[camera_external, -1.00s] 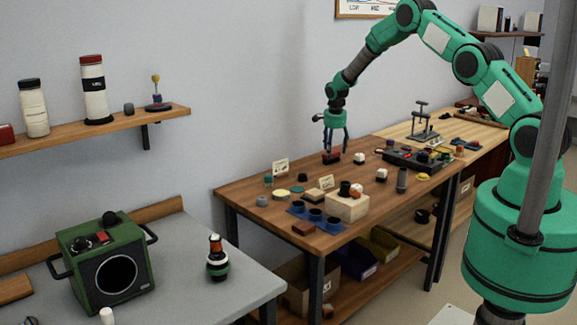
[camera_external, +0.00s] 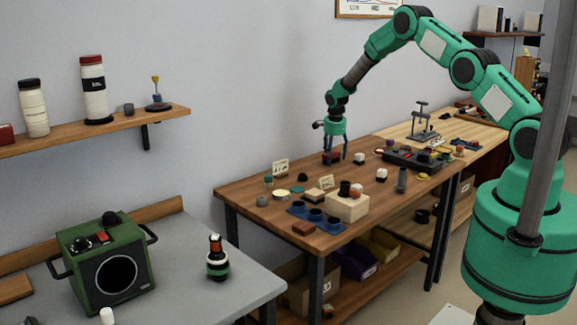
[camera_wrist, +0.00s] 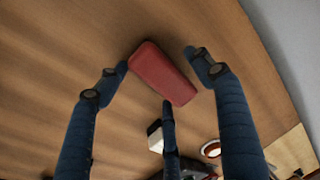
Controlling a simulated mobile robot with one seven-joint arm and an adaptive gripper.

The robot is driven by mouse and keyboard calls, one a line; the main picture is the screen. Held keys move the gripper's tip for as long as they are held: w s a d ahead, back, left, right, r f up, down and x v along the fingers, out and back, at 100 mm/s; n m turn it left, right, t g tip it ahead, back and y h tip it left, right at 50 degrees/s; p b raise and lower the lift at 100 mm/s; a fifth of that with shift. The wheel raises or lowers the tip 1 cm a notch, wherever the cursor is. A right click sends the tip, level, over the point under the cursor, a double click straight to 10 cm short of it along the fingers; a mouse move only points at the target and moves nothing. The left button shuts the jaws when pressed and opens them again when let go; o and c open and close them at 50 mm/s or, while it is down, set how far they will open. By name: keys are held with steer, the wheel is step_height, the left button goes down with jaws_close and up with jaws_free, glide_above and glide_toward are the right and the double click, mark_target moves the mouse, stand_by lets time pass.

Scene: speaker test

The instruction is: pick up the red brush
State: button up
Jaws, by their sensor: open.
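The red brush (camera_external: 331,157) lies on the wooden workbench (camera_external: 240,188) near its back edge, below my gripper. In the wrist view it is a plain dark-red block (camera_wrist: 163,73) lying at a slant; no bristles can be made out. My gripper (camera_external: 335,161) points down over it with its fingers spread. In the wrist view my open gripper (camera_wrist: 157,72) has dark blue fingers on the left and right of the brush and a third finger below its lower end. The external view partly hides the brush behind the fingers.
A white-topped block (camera_external: 359,158) stands just right of the brush. A dark tray with small parts (camera_external: 405,160) lies farther right. Bare wood surrounds the brush on the left.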

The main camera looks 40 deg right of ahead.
steer(key=shift+f+b, duration=0.25)
steer(key=shift+b, duration=0.1)
stand_by(0.3)
steer(key=c, duration=1.3)
